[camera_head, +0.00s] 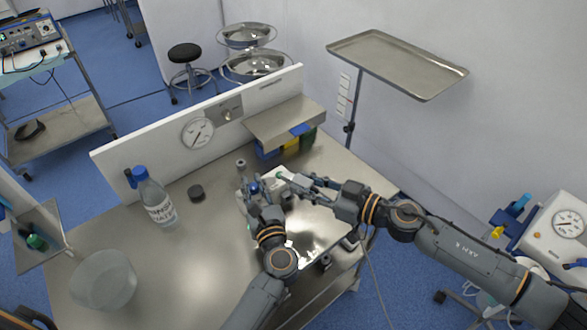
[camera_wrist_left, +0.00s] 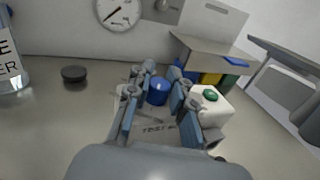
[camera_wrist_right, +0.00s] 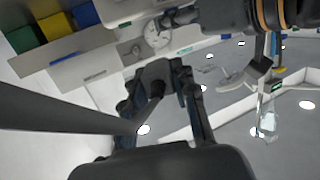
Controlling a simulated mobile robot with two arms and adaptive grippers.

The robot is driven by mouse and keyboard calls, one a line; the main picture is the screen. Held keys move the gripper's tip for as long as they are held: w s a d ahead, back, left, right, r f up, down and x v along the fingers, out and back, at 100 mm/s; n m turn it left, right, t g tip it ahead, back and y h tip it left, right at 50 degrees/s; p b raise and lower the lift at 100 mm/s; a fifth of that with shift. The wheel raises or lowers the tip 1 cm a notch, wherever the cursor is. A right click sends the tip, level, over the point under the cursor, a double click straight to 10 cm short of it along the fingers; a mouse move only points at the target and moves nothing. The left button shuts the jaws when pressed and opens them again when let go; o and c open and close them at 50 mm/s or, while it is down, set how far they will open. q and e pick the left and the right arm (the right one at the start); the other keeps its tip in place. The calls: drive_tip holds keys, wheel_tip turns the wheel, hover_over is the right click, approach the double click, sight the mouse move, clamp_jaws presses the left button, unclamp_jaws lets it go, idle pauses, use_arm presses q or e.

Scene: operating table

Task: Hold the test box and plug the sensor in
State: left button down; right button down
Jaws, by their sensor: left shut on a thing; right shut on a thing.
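The test box (camera_wrist_left: 155,128), a pale box with printed lettering and a blue round part (camera_wrist_left: 158,90) on top, stands on the steel table. My left gripper (camera_head: 256,188) is over it, its fingers on either side of the blue part in the left wrist view (camera_wrist_left: 158,100); they are shut on the box. My right gripper (camera_head: 288,181) is just right of it, shut on a dark grey piece (camera_wrist_right: 155,78), apparently the sensor, with a long dark strip running left from it. A white block with a green oval (camera_wrist_left: 210,97) sits right of the box. The plug contact is hidden.
A labelled bottle with a blue cap (camera_head: 157,205), a black disc (camera_head: 196,193) and a clear bowl (camera_head: 104,280) stand on the left of the table (camera_head: 195,250). A panel with a gauge (camera_head: 198,132) and a shelf (camera_head: 283,122) over coloured bins bound the back.

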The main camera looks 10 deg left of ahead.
sight(303, 222)
use_arm(q)
drive_tip(key=shift+s, duration=0.1)
use_arm(e)
drive_tip(key=s+d+f+m+t+h, duration=0.1)
drive_tip(key=f, duration=0.2)
drive_tip(key=s+d+f+m+t+h, duration=0.1)
drive_tip(key=d+f+t, duration=0.1)
drive_tip(key=f, duration=0.2)
drive_tip(key=s+d+f+m+t, duration=0.1)
drive_tip(key=s+f+m+t, duration=0.1)
drive_tip(key=f, duration=0.1)
drive_tip(key=shift+d+f+h, duration=0.2)
drive_tip(key=shift+f+h, duration=0.15)
drive_tip(key=shift+h, duration=0.05)
use_arm(q)
drive_tip(key=shift+f, duration=0.1)
use_arm(e)
drive_tip(key=shift+w, duration=0.1)
drive_tip(key=shift+r+x, duration=0.15)
drive_tip(key=shift+x, duration=0.8)
drive_tip(key=shift+r+x, duration=0.15)
drive_tip(key=shift+x, duration=0.85)
drive_tip(key=shift+x, duration=1)
use_arm(q)
drive_tip(key=shift+d, duration=0.1)
use_arm(e)
drive_tip(key=shift+a+r, duration=0.2)
drive_tip(key=shift+a, duration=0.2)
drive_tip(key=shift+w+a, duration=0.15)
drive_tip(key=shift+a, duration=0.1)
